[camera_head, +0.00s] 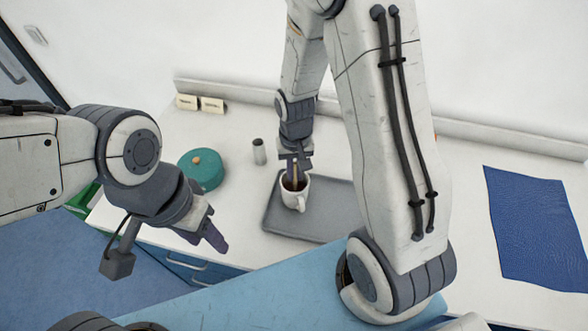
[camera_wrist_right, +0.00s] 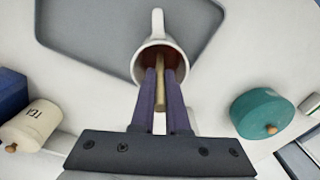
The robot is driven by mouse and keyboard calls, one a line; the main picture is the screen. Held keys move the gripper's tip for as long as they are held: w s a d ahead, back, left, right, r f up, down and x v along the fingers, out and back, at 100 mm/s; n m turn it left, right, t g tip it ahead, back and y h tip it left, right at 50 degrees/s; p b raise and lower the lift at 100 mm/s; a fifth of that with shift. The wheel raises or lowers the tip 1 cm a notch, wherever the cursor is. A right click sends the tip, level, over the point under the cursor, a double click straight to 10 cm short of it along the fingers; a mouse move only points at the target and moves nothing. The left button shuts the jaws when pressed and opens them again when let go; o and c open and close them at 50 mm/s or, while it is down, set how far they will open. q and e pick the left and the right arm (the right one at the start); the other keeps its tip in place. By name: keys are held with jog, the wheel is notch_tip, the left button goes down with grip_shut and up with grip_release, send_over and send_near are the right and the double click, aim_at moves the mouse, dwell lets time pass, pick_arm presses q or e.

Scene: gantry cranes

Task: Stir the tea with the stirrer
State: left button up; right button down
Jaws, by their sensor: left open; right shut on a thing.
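A white mug (camera_head: 293,198) of dark tea stands upright on a grey tray (camera_head: 335,212). In the right wrist view the mug (camera_wrist_right: 158,33) shows with its handle pointing up the picture. My right gripper (camera_head: 295,160) is above the mug, shut on the wooden stirrer (camera_head: 295,178). In the wrist view the stirrer (camera_wrist_right: 160,92) runs between the two fingers and its far end reaches into the mug. How deep its tip sits in the tea is hidden. My left gripper (camera_head: 213,232) is open and empty at the left, apart from the mug, over the counter's front edge.
A teal lidded pot (camera_head: 201,172) and a small grey cylinder (camera_head: 259,151) stand left of the tray. A blue cloth (camera_head: 538,225) lies at the right. A cream jar marked TEA (camera_wrist_right: 35,122) shows in the wrist view.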

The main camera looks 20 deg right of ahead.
dwell(0.3)
notch_tip(320, 180, up, 9)
jog(key=p, duration=0.8)
jog(key=shift+r, duration=0.2)
dwell(0.8)
notch_tip(320, 180, up, 5)
jog(key=p, duration=0.4)
jog(key=shift+p, duration=0.35)
